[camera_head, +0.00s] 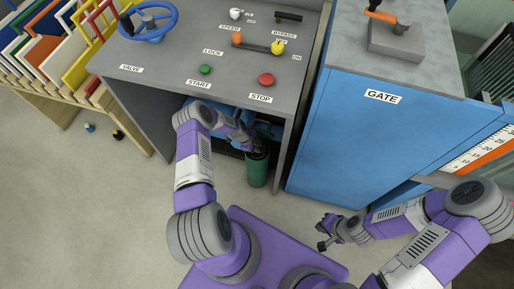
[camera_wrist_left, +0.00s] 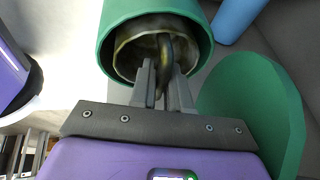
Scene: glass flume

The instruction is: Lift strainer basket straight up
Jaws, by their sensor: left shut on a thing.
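The strainer basket (camera_wrist_left: 130,52) shows in the left wrist view as a dull, brownish round basket inside a green cylindrical housing (camera_wrist_left: 112,22). A dark curved handle (camera_wrist_left: 165,52) arches over its mouth. My left gripper (camera_wrist_left: 163,88) is shut on this handle. In the head view the green housing (camera_head: 257,172) stands upright at the open front of the grey console, and my left gripper (camera_head: 254,146) is at its top. The arm partly hides the basket there. My right gripper (camera_head: 322,234) is empty, its fingers apart, low in front of the blue cabinet.
The grey console (camera_head: 215,55) overhangs the housing, with buttons and a blue handwheel (camera_head: 148,22). The blue GATE cabinet (camera_head: 345,140) stands close on the right. A second green shape (camera_wrist_left: 262,115) and a blue pipe (camera_wrist_left: 238,15) lie beside the housing. Floor at left is mostly clear.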

